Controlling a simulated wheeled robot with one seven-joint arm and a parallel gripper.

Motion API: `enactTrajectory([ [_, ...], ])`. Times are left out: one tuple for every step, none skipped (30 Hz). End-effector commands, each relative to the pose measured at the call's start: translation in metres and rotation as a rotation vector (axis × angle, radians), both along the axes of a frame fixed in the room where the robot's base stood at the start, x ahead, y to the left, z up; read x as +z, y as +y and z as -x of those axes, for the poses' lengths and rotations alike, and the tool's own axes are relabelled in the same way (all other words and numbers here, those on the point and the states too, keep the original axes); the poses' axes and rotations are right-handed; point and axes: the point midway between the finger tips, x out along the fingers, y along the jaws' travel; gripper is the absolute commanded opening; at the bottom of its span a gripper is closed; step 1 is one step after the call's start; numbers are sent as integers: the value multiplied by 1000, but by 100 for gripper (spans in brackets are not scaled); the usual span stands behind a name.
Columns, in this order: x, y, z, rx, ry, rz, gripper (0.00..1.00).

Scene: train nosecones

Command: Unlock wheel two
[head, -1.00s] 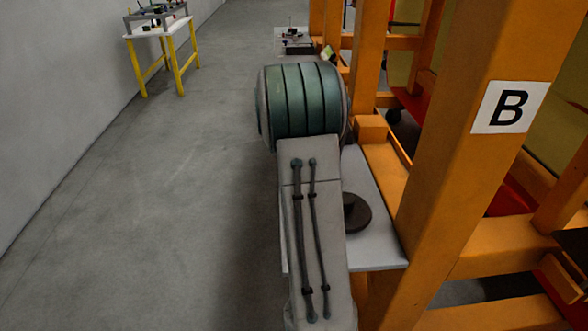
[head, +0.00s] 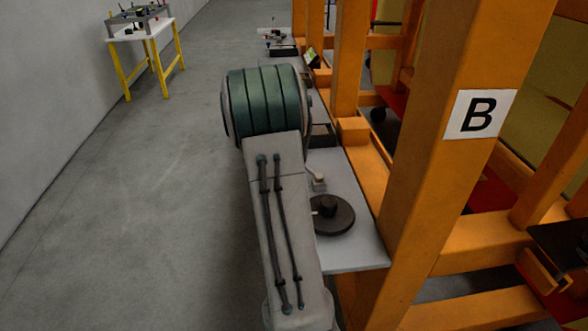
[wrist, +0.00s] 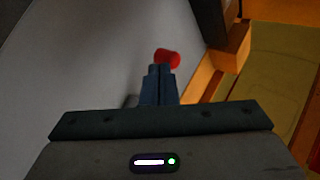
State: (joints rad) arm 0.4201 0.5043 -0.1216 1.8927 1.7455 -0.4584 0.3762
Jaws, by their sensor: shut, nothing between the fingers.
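A dark round wheel with a raised hub (head: 334,215) lies flat on a pale shelf (head: 362,247) beside the orange frame in the head view. No number shows on it, so I cannot tell whether it is wheel two. A small pale lever-like part (head: 316,179) stands just behind it, partly hidden by my arm. In the wrist view my gripper (wrist: 160,68) is shut and empty. A red rounded piece (wrist: 168,57) shows just past its fingertips; I cannot tell whether they touch. My arm hides the gripper in the head view.
An orange frame post with a white "B" sign (head: 480,114) stands close on the right. A yellow-legged table (head: 143,35) stands far left. The grey floor (head: 140,220) on the left is clear.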

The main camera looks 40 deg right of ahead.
Motion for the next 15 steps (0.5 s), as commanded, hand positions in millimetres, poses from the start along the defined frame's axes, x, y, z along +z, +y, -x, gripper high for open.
enactTrajectory([
  [11,6,1,3,-1,0,0],
  [16,10,2,3,-1,0,0],
  [22,15,3,3,-2,1,0],
  [26,19,4,4,-1,1,0],
  [30,23,6,3,-2,1,0],
  [36,28,7,2,-2,0,0],
  [39,31,9,2,-2,0,0],
  [43,35,10,2,-1,1,0],
  [47,39,11,1,-2,0,0],
  [50,41,12,-1,-2,0,0],
  [53,44,14,-2,-2,0,0],
  [55,48,14,-2,-2,0,0],
  [57,50,15,-2,-2,0,0],
  [59,52,15,-2,-2,0,0],
  [60,54,16,-2,-2,0,0],
])
